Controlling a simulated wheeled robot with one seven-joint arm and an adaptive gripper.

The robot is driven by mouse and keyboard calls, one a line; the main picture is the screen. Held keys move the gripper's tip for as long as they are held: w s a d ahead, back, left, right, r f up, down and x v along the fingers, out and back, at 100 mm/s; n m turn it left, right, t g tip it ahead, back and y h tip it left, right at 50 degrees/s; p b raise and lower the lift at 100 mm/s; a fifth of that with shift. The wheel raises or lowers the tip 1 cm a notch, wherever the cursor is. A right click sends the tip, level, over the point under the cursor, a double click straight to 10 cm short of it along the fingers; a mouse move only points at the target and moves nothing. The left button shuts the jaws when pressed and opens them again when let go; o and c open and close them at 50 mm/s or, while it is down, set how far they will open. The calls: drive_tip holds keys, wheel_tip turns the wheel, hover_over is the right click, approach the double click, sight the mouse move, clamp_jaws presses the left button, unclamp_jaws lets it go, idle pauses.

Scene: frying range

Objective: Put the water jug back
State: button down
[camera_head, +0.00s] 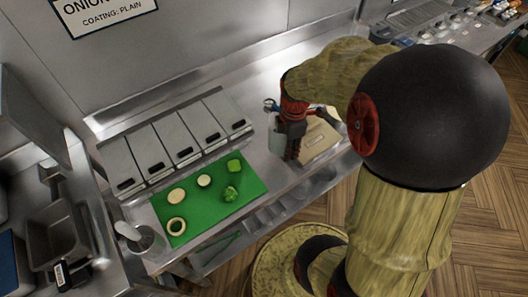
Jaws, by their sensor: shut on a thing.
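My gripper (289,148) is over the steel counter, right of the green board, with its red and black wrist above it. It is shut on a pale, translucent vessel, which looks like the water jug (276,141). Only the left side of the jug shows beside the gripper; the rest is hidden behind it. I cannot tell whether its base touches the counter.
A green board (210,220) holds onion slices and green pieces. Lidded bins (176,142) stand behind it. A small pot with a spoon (145,240) stands left. A beige board (318,139) lies right of my gripper. A sign (100,10) hangs on the wall.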

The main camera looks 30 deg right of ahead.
sight(278, 146)
drive_tip(key=w, duration=0.1)
drive_tip(key=w+a+f, duration=0.1)
drive_tip(key=w, duration=0.1)
drive_tip(key=shift+w+a+f, duration=0.15)
drive_tip(key=shift+w+f, duration=0.2)
drive_tip(key=shift+f, duration=0.05)
drive_tip(key=shift+w+a+f+b, duration=0.3)
drive_tip(key=shift+w+f, duration=0.6)
drive_tip(key=shift+f, duration=0.65)
drive_tip(key=shift+w+a+f+b, duration=0.25)
drive_tip(key=shift+w+f, duration=0.7)
drive_tip(key=shift+f, duration=0.55)
drive_tip(key=shift+w+a+f+b, duration=0.3)
drive_tip(key=shift+w+f, duration=0.6)
drive_tip(key=shift+f, duration=0.65)
drive_tip(key=shift+f, duration=0.1)
drive_tip(key=c, duration=1.5)
unclamp_jaws()
drive_tip(key=shift+s+f, duration=0.1)
